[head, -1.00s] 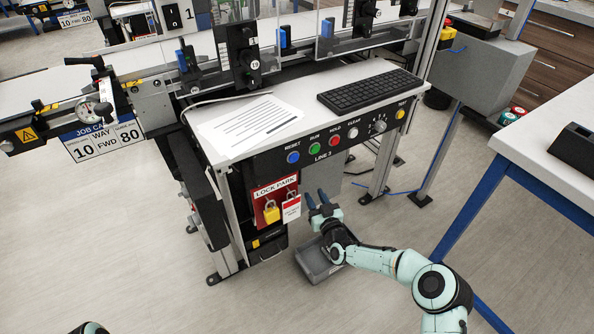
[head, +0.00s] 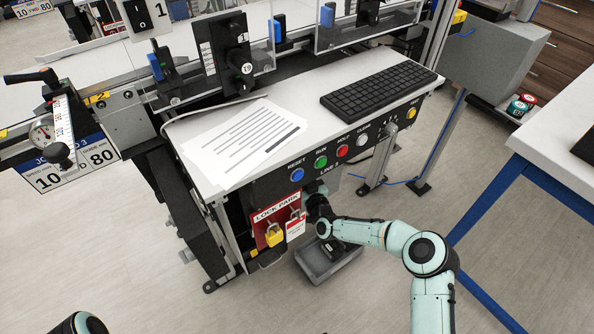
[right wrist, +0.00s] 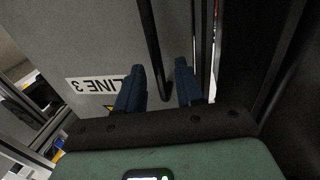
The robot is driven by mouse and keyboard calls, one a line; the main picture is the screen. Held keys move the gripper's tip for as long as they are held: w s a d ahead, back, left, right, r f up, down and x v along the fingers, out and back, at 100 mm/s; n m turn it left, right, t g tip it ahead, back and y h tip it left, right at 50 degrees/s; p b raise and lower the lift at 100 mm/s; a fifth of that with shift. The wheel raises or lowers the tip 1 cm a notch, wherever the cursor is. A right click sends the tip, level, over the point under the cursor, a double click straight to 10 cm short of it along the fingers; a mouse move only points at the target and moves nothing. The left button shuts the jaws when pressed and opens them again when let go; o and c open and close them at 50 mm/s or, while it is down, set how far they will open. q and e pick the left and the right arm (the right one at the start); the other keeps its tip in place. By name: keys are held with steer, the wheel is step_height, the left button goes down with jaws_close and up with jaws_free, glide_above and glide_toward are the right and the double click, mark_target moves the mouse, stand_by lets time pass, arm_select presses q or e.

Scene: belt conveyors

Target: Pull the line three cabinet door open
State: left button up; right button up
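The line three cabinet door (right wrist: 75,40) is a grey panel with a white "LINE 3" label (right wrist: 95,85) in the right wrist view. It looks shut, with a dark gap along one edge. A black bar handle (right wrist: 150,40) stands on it. My right gripper (right wrist: 157,80) is open, with its two blue fingers on either side of the handle's end. I cannot tell if they touch it. In the head view the right gripper (head: 318,208) is under the LINE 3 console, its fingers mostly hidden. My left gripper is out of view; only a bit of my left arm shows bottom left.
The console (head: 350,165) with its buttons overhangs my right gripper. A lock park board (head: 276,222) with a padlock and tag is just left of it. A grey bin (head: 306,268) lies on the floor below my forearm. A blue-legged table (head: 545,150) stands at right.

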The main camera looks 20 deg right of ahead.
steer(key=shift+s, duration=0.1)
jaws_close()
steer(key=shift+r, duration=0.15)
stand_by(1.2)
